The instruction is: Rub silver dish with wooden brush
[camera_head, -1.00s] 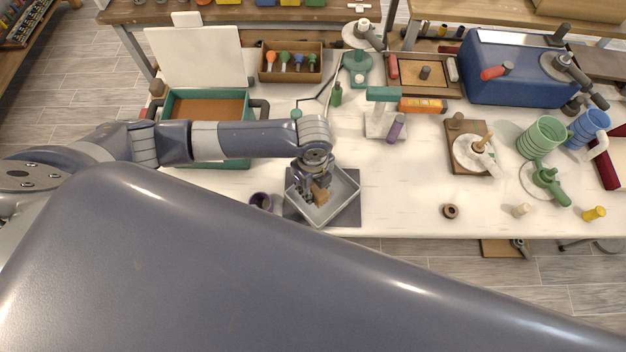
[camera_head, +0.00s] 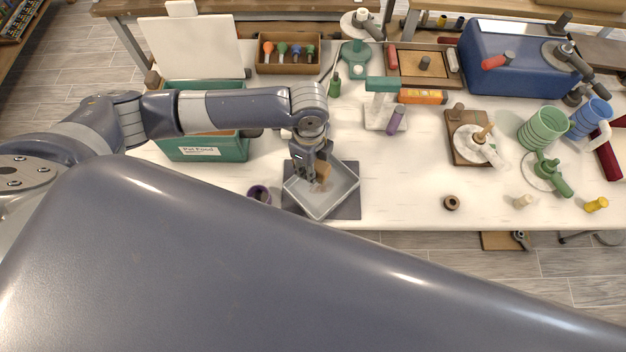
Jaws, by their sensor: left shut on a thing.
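The silver dish (camera_head: 337,203) is a square grey tray. It sits turned at an angle on a dark grey mat (camera_head: 349,212) near the front edge of the table. My left gripper (camera_head: 315,174) is over the dish's upper left part, pointing down. It is shut on the wooden brush (camera_head: 322,175), a small brown block that shows beside the fingers. A brownish patch shows on the dish floor below the brush. I cannot tell whether the brush touches the dish. My right gripper is not in view.
A purple cup (camera_head: 259,194) stands just left of the mat. A green box (camera_head: 205,149) is under my left arm. A brown ring (camera_head: 451,202) lies to the right. The white table (camera_head: 400,190) is clear between the mat and the ring.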

